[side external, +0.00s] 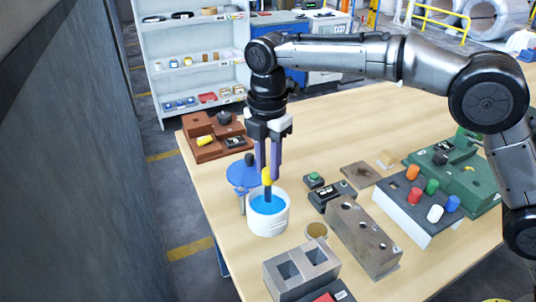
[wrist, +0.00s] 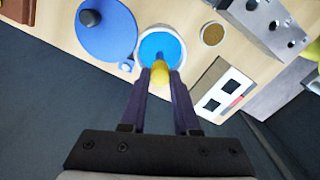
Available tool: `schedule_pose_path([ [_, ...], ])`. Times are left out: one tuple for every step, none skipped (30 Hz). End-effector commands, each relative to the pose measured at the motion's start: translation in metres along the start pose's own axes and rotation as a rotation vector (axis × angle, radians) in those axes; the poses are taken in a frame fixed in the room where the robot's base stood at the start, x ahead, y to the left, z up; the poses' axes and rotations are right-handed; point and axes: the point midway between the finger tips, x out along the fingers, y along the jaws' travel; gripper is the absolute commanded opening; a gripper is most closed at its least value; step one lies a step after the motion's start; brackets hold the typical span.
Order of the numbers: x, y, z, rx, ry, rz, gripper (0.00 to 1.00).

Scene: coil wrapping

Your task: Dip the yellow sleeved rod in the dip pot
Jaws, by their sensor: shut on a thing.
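The yellow sleeved rod (side external: 267,176) is upright between the fingers of my gripper (side external: 269,168), which is shut on its yellow sleeve. Below the sleeve, a dark blue lower part reaches down into the mouth of the dip pot (side external: 281,224). The pot is a white cylinder with bright blue liquid (side external: 262,206) inside. In the wrist view, the yellow sleeve (wrist: 160,76) shows between the fingertips of my gripper (wrist: 160,80), over the blue liquid (wrist: 170,45). The rod's tip appears to be at or in the liquid; its exact depth is hidden.
A blue round plate with a dark knob (side external: 243,174) stands close behind the pot. A grey block with square openings (side external: 300,268) and a drilled block (side external: 362,238) stand in front and right. A rack of coloured pegs (side external: 420,207) is farther right. A brown tray (side external: 212,137) is at back left.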

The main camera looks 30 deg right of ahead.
Motion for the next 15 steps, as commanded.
schedule_pose_path([
  [0.003,-0.001,0.000,0.000,0.000,-0.001,0.00],
  [0.005,-0.001,0.000,0.000,0.000,-0.001,0.00],
  [0.008,-0.001,0.000,0.000,0.000,-0.001,0.00],
  [0.011,-0.001,0.000,0.000,0.000,-0.001,0.00],
  [0.013,-0.001,0.000,0.000,0.000,-0.001,0.00],
  [0.015,-0.001,0.000,0.000,0.000,0.000,0.00],
  [0.017,0.000,0.000,0.000,0.000,0.000,0.00],
  [0.020,0.000,0.000,0.000,0.000,0.000,0.00],
  [0.023,-0.001,0.000,0.000,0.000,-0.001,0.00],
  [0.025,-0.001,0.000,0.000,0.000,-0.002,0.00],
  [0.027,-0.001,0.000,0.000,0.000,-0.002,0.00],
  [0.030,-0.001,0.000,0.000,0.000,-0.001,0.00],
  [0.032,0.000,0.000,0.000,0.000,0.000,0.00],
  [0.034,0.000,0.000,0.000,0.000,-0.001,0.00],
  [0.036,0.000,0.000,0.000,0.000,-0.001,0.00],
])
